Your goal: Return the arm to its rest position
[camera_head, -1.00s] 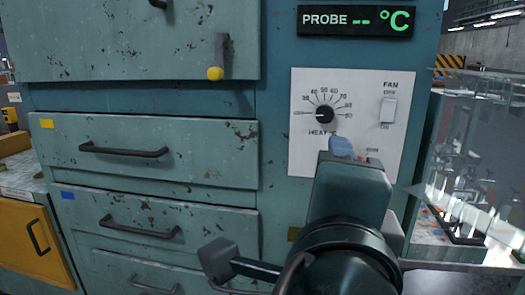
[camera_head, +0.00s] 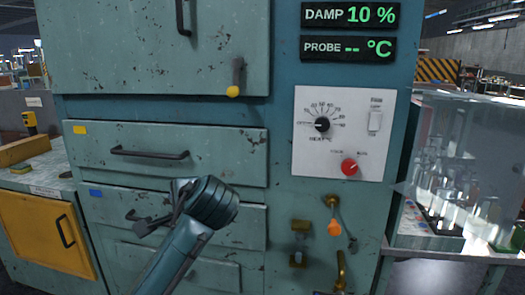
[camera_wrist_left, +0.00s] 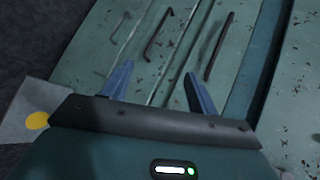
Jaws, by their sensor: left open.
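My left arm comes in from the bottom of the head view, and my left gripper (camera_head: 150,222) is in front of the lower drawers of a worn teal cabinet (camera_head: 285,225). In the left wrist view the two blue-grey fingers of the left gripper (camera_wrist_left: 160,90) are spread apart with nothing between them. Drawer fronts and dark handles (camera_wrist_left: 158,36) show beyond the fingers; I cannot tell the exact gap to them. My right gripper is in neither view.
The white panel (camera_head: 340,165) has a black heat dial (camera_head: 322,124), a fan switch (camera_head: 375,121) and a red knob (camera_head: 350,167). An orange-tipped lever (camera_head: 334,226) hangs below. A glass case with glassware (camera_head: 450,185) stands right; a yellow-fronted bench (camera_head: 45,235) stands left.

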